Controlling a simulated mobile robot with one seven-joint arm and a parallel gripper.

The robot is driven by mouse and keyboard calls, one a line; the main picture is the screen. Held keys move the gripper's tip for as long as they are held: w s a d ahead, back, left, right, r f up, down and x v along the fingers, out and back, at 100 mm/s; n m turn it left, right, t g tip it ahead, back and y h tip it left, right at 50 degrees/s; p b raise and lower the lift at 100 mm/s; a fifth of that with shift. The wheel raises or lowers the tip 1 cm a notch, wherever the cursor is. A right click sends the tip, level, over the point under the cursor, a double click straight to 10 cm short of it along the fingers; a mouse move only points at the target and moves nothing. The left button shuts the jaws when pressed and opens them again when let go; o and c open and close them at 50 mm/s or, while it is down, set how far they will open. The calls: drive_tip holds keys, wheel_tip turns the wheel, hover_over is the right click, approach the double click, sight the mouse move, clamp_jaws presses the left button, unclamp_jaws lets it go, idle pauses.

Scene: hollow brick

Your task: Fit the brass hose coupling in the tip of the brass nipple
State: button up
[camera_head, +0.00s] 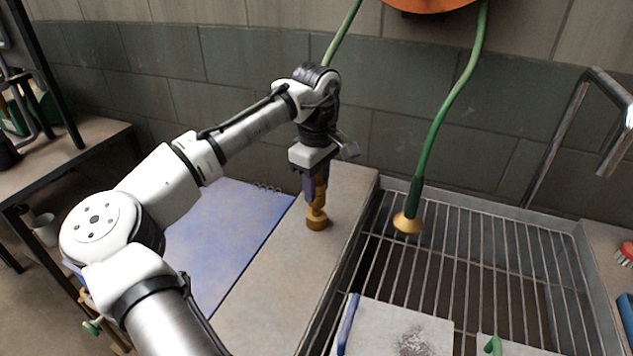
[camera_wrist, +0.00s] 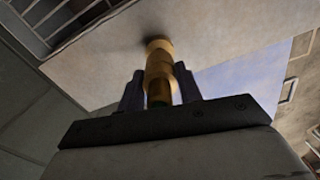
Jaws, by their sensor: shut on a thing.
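My gripper (camera_head: 315,192) points down over the stone ledge left of the sink and is shut on a brass piece, which I take for the hose coupling (camera_head: 318,189). In the wrist view the brass coupling (camera_wrist: 158,87) sits between the two dark fingers (camera_wrist: 160,90), with a bit of green near their base. Directly below it, a brass piece with a wide round foot, seemingly the nipple (camera_head: 317,223), stands upright on the ledge. The nipple's foot also shows in the wrist view (camera_wrist: 158,43). The two look in line and close together; I cannot tell whether they touch or are fitted.
A green hose (camera_head: 447,110) with a brass cone end (camera_head: 407,223) hangs over the sink grate (camera_head: 500,250) to the right. A blue sheet (camera_head: 215,230) lies left of the ledge (camera_head: 275,270). A tiled wall (camera_head: 230,70) stands close behind; a metal tap (camera_head: 570,120) rises at right.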

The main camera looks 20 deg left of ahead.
drive_tip(key=shift+f+b, duration=0.3)
drive_tip(key=shift+f, duration=0.95)
idle(0.3)
drive_tip(key=o, duration=1.1)
drive_tip(key=shift+r, duration=0.1)
wheel_tip(320, 180, up, 14)
drive_tip(key=shift+f+b, duration=0.2)
drive_tip(key=shift+b, duration=0.25)
